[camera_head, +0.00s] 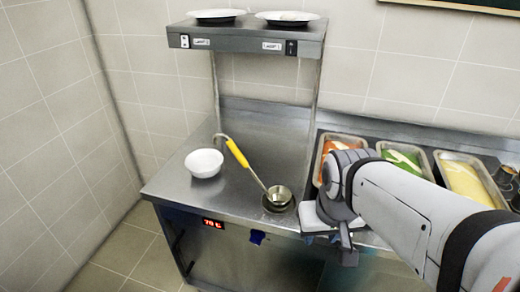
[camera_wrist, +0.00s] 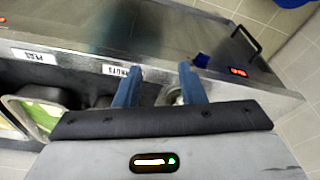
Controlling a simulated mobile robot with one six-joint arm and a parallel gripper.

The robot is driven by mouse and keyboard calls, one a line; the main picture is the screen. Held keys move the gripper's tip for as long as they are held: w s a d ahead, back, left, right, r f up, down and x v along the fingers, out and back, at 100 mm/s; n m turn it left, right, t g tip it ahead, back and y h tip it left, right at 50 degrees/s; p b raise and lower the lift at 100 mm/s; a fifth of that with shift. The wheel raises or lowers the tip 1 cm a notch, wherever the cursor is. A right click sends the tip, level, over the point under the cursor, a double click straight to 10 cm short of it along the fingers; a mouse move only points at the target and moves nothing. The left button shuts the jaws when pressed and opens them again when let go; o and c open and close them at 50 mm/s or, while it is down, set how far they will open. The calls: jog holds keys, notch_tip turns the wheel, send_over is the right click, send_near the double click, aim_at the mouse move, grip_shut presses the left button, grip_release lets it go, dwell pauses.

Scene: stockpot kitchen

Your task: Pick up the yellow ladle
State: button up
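The yellow ladle (camera_head: 237,153) has a yellow handle with a hooked metal end. It leans over the steel counter, with its handle slanting up and left and its metal bowl (camera_head: 279,194) at a round dark opening in the counter top. My gripper (camera_head: 321,240) is to the right of the ladle bowl and apart from it, near the counter's front edge. In the wrist view its two blue fingers (camera_wrist: 160,70) are spread with nothing held between them. A small metal part shows behind the fingers there, and I cannot tell what it is.
A white bowl (camera_head: 204,164) stands left of the ladle. Food trays (camera_head: 466,182) line the right side. An overhead shelf (camera_head: 247,36) on posts holds two plates. The counter front carries a red display (camera_head: 213,223) and a small blue item (camera_head: 258,237).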

aim_at(245, 166)
jog(key=shift+o, duration=0.5)
jog(key=w+d+f+h+b, duration=0.4)
jog(key=f+h+b, duration=0.1)
jog(key=b, duration=0.1)
jog(key=w+a+t+h+b, duration=0.25)
jog(key=w+t+b, duration=0.25)
jog(key=w, duration=0.3)
jog(key=w+a+r+n+t+y+b, duration=0.1)
jog(key=w+a+t+b, duration=0.1)
jog(key=a, duration=0.3)
jog(key=w+a+r+n+t+y+b, duration=0.1)
jog(key=w+a+t+y+b, duration=0.1)
jog(key=a, duration=0.4)
jog(key=w+a+r+n+t+y+b, duration=0.1)
jog(key=w+a+n+t, duration=0.1)
jog(key=a+t, duration=0.4)
jog(key=shift+w+r+y+b, duration=0.15)
jog(key=shift+w+y+b, duration=0.25)
jog(key=shift+w, duration=0.3)
jog(key=w, duration=0.5)
jog(key=w+d+p, duration=0.1)
jog(key=w, duration=0.1)
jog(key=shift+w+d+r, duration=0.1)
jog(key=shift+w, duration=0.15)
jog(key=shift+c, duration=0.5)
